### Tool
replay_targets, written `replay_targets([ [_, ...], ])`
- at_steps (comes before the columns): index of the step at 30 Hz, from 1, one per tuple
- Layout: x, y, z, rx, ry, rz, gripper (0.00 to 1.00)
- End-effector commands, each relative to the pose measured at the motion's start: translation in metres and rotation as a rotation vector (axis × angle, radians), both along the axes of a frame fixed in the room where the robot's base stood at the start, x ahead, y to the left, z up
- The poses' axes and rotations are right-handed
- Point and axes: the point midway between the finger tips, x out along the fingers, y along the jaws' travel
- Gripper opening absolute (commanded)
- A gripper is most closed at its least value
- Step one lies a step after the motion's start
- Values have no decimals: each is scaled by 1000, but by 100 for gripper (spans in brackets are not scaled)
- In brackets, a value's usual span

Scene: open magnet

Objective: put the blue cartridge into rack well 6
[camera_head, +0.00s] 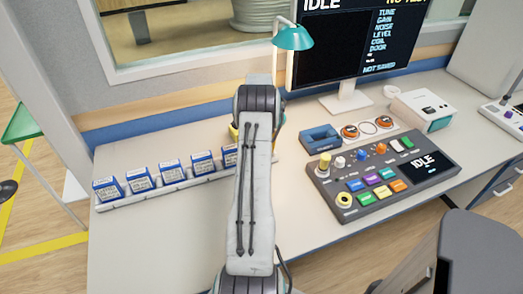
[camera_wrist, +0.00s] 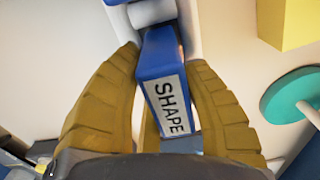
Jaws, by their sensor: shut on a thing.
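In the wrist view, a blue cartridge (camera_wrist: 158,58) with a white label reading "SHAPE" sits between the two ribbed olive-yellow fingers of my gripper (camera_wrist: 162,66). My gripper is shut on it. In the head view, my arm hides the held cartridge and nearly all of the gripper. A pale rack (camera_head: 148,193) runs along the left part of the desk. It carries a row of several blue cartridges with white labels (camera_head: 172,170). Its right end is behind my arm, and the well numbers cannot be read. A white part lies just beyond the held cartridge in the wrist view.
A teal lamp (camera_head: 293,38) stands behind my arm, near the monitor (camera_head: 345,60). A control panel (camera_head: 385,175), a blue holder (camera_head: 320,139) and a white box (camera_head: 423,109) occupy the right side. The desk in front of the rack is clear.

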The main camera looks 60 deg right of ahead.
Motion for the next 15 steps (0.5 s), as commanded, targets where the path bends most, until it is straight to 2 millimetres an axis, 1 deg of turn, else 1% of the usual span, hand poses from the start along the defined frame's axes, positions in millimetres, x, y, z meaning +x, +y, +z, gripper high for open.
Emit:
replay_targets([
  [6,0,0,1,-1,0,0,6],
  [11,0,0,-3,-1,0,0,6],
  [12,0,0,-2,-1,-1,0,44],
  [15,0,0,-2,-1,-1,0,53],
])
